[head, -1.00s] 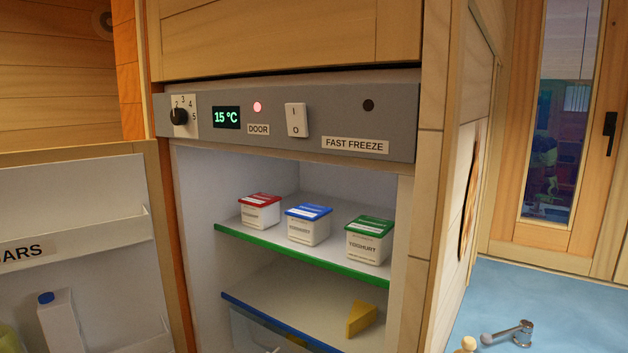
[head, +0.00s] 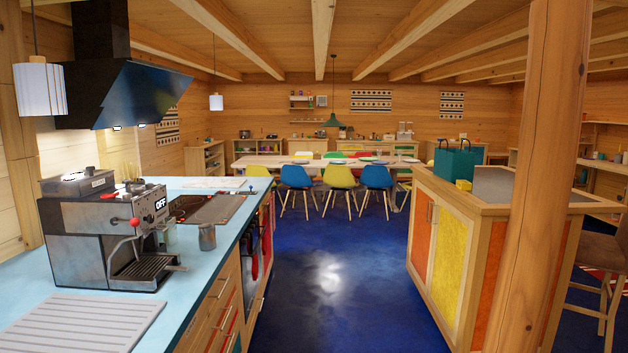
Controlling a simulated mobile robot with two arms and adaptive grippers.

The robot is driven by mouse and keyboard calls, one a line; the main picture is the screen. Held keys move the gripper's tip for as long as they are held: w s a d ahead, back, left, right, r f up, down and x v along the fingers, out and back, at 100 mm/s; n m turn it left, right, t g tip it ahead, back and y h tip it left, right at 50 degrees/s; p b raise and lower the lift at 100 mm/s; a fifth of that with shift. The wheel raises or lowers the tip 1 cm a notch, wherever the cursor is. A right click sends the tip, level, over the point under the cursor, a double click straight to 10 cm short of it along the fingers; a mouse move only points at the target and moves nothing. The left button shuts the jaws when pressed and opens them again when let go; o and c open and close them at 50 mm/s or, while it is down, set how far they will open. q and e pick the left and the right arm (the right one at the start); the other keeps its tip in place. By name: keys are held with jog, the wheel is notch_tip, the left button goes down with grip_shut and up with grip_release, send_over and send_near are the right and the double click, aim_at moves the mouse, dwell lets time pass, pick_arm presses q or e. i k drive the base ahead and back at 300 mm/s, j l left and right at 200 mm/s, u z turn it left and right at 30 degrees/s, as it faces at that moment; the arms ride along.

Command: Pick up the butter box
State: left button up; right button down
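No butter box can be made out in the head view. A small yellow block (head: 463,185) sits on the island top in front of a teal bag (head: 456,164); it is too small to tell what it is. Neither of my grippers is in view.
A blue counter (head: 205,238) with a coffee machine (head: 112,232) and a ribbed grey mat (head: 85,325) runs along the left. A wooden island (head: 480,207) and post (head: 540,180) stand right. Blue floor (head: 330,270) between is clear up to the dining table (head: 330,160) and chairs.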

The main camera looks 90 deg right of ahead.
aim_at(462, 186)
jog(key=z, duration=3.7)
jog(key=i+z, duration=0.15)
jog(key=i, duration=2.1)
